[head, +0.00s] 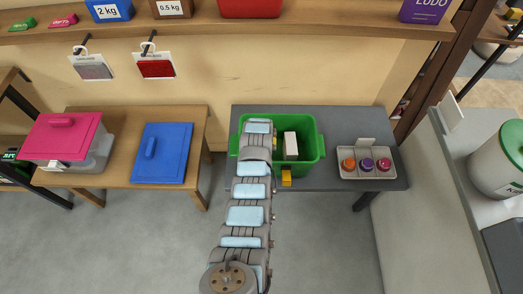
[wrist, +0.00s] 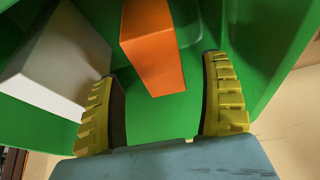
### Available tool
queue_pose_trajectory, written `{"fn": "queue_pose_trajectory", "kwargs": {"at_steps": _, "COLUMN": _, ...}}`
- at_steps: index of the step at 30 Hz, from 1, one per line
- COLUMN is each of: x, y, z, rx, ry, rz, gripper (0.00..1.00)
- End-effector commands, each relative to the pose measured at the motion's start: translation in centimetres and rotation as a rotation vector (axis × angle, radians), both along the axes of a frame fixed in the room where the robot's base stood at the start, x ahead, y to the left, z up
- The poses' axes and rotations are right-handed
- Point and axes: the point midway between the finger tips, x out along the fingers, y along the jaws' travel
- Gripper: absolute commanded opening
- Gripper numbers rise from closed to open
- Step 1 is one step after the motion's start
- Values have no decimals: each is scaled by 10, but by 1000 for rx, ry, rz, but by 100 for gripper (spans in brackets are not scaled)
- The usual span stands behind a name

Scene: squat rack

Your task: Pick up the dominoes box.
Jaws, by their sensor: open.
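A green crate (head: 316,150) stands on the grey table, and its inside fills much of the wrist view (wrist: 270,40). A white box (head: 291,146) stands upright in it; a white box also shows at the left of the wrist view (wrist: 58,65). An orange box (wrist: 152,45) is in the crate, ahead of my gripper (wrist: 160,72) and lined up between its fingers. No lettering is readable on either box, so I cannot tell which is the dominoes box. My gripper is open, with nothing held. In the head view my arm hides it.
A grey tray (head: 346,173) with several coloured round items stands right of the crate. A small yellow block (head: 286,178) shows at the crate's front. A blue lid (head: 168,153) and a pink-lidded bin (head: 102,152) are on the wooden table at left. A shelf (head: 330,24) runs above.

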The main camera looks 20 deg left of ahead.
Motion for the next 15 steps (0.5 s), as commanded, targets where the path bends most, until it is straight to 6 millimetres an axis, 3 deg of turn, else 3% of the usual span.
{"fn": "queue_pose_trajectory", "kwargs": {"at_steps": 15, "x": 8, "y": 3, "z": -26, "rx": 0, "ry": 1, "rz": -1, "gripper": 79}}
